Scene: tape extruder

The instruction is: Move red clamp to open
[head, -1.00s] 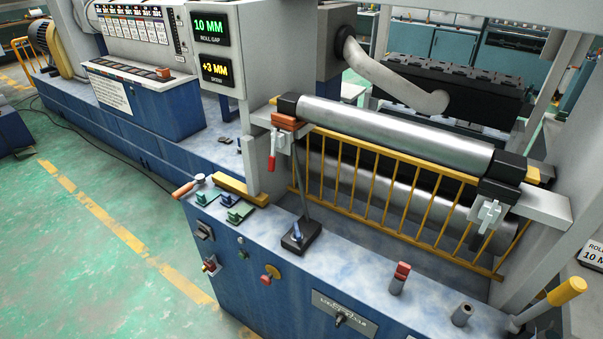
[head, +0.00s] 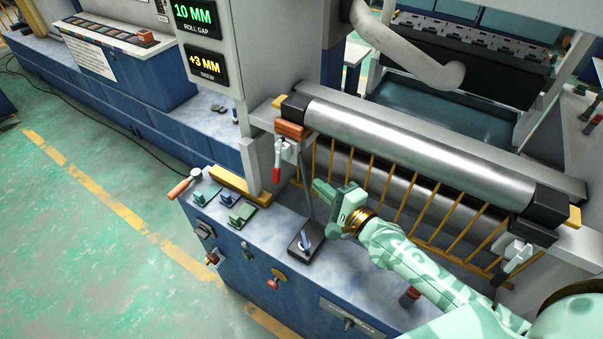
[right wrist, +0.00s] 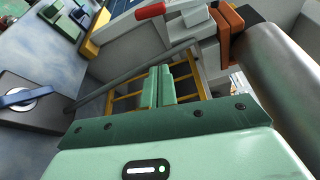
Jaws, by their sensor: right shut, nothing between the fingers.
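The red clamp (head: 277,165) is a metal toggle clamp with a red handle, mounted below the left end of the upper roller. Its handle hangs down in the head view. In the right wrist view the red handle (right wrist: 150,11) is at the top edge, joined to the grey clamp body (right wrist: 188,14). My right gripper (head: 318,187) is to the right of the clamp and a little lower in the picture, apart from it. In the right wrist view its green fingers (right wrist: 158,85) are together with nothing between them. My left gripper is not in view.
The large steel roller (head: 420,145) and yellow guard bars (head: 380,190) lie behind my right arm. A grey rod rises from a black base with a blue lever (head: 304,240). Green and blue switches (head: 228,201) and a yellow bar (head: 238,187) sit left on the console.

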